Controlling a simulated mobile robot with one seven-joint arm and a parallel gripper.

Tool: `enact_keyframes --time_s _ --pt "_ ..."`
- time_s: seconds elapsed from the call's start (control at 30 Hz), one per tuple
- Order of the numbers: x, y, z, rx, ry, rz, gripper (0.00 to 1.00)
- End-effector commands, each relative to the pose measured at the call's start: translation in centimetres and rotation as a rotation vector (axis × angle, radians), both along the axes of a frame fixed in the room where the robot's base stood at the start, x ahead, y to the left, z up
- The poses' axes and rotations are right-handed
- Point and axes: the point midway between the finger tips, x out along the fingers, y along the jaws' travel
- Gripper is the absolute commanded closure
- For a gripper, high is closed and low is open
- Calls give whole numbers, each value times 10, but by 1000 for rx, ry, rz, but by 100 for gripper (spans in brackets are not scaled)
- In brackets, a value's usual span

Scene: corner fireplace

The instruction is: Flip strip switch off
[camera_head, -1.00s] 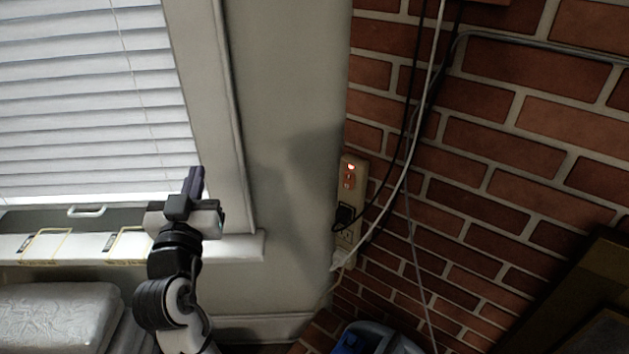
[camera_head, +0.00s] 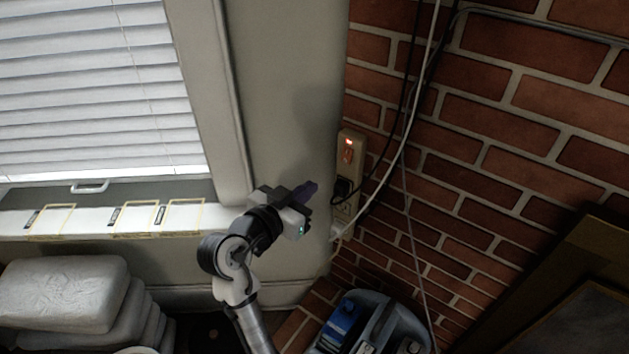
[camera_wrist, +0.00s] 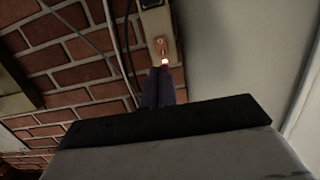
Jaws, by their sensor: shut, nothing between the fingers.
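The beige power strip (camera_head: 347,168) is mounted upright on the brick wall by the corner. Its red switch (camera_head: 348,155) is near the top, with a lit red light (camera_head: 348,142) above it. A black plug sits in the strip below the switch. My gripper (camera_head: 311,187) is shut and empty, left of the strip and a little below the switch, apart from it in the picture. In the wrist view, the shut fingers (camera_wrist: 158,88) point toward the strip (camera_wrist: 159,30), with the glowing light (camera_wrist: 165,61) just beyond the fingertips.
Black and white cords (camera_head: 405,130) hang along the brick wall right of the strip. A window sill (camera_head: 100,222) is at left, above stacked padded bundles (camera_head: 65,290). A container with blue items (camera_head: 372,325) stands below the strip.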

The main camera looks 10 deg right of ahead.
Motion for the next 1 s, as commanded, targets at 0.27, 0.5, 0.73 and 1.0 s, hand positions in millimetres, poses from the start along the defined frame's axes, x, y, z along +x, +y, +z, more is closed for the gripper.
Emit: enact_keyframes --time_s 0.27,0.5,0.73,1.0 --pt "41 -43 -6 0 2 -4 100" --pt "71 -73 -13 0 2 -2 100" --pt "84 -85 -18 1 -1 1 100" --pt "85 -85 -19 1 -1 1 100"
